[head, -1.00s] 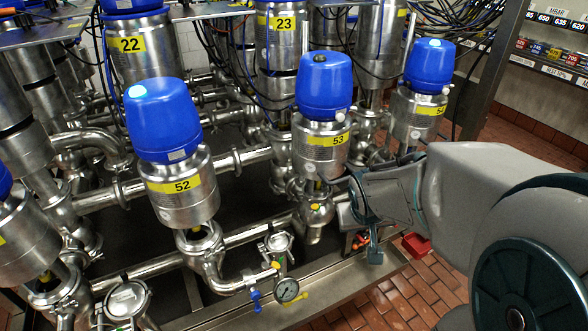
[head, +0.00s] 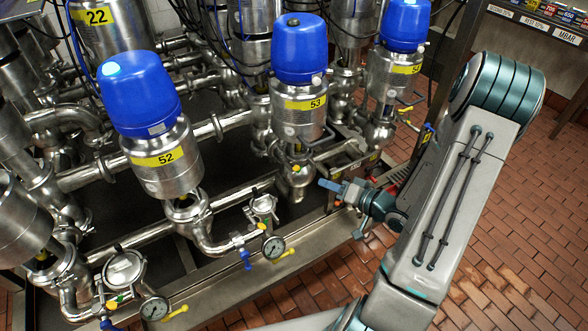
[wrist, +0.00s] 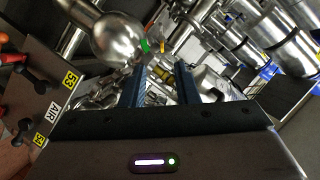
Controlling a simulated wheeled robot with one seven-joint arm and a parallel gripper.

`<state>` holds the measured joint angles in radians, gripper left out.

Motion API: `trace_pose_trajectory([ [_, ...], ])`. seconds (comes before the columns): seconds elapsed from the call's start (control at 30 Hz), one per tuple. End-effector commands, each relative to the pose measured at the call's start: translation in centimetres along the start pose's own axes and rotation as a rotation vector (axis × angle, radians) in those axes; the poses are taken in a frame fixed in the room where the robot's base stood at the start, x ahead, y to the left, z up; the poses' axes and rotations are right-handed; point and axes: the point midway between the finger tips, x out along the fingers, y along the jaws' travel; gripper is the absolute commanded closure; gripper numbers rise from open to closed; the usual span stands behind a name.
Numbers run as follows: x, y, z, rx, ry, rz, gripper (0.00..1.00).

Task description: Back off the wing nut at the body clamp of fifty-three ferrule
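Valve 53 stands right of centre in the head view, with a blue cap (head: 299,48), a steel cylinder and a yellow 53 label (head: 305,103). Its rounded steel lower body (head: 296,182) carries a small yellow mark. I cannot make out the wing nut or the body clamp there. My gripper (head: 338,207) is right of that lower body, apart from it, near the frame edge. In the wrist view my gripper (wrist: 163,72) has its two blue fingers apart with nothing held. A rounded steel body (wrist: 113,40) with a green mark lies beyond the left finger.
Valve 52 (head: 155,160) stands left and valve 54 (head: 395,72) behind right. Pressure gauges (head: 273,247) and pipes run along the front. A dark panel (wrist: 50,100) with 53, AIR and 54 labels is left in the wrist view. The brick floor (head: 500,230) is clear.

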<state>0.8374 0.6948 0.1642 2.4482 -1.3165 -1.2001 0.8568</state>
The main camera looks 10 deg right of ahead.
Motion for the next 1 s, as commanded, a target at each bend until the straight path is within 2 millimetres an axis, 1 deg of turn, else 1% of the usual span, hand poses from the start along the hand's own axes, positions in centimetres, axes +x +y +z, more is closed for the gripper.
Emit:
trace_pose_trajectory([
  [0.07,0.4,-0.1,0.0,0.008,0.003,-0.014,0.72],
  [0.17,1.6,-0.2,0.1,0.007,0.002,-0.017,0.72],
  [0.27,3.5,-0.2,0.1,0.006,0.002,-0.016,0.72],
  [0.5,8.7,-0.3,0.1,0.005,0.002,-0.014,0.72],
  [0.6,10.6,-0.3,0.0,0.005,0.003,-0.014,0.72],
  [0.7,12.0,-0.3,-0.1,0.004,0.004,-0.013,0.72],
  [0.83,13.2,-0.3,-0.1,0.005,0.004,-0.011,0.72],
  [1.0,13.7,-0.2,-0.1,0.005,0.006,-0.01,0.72],
])
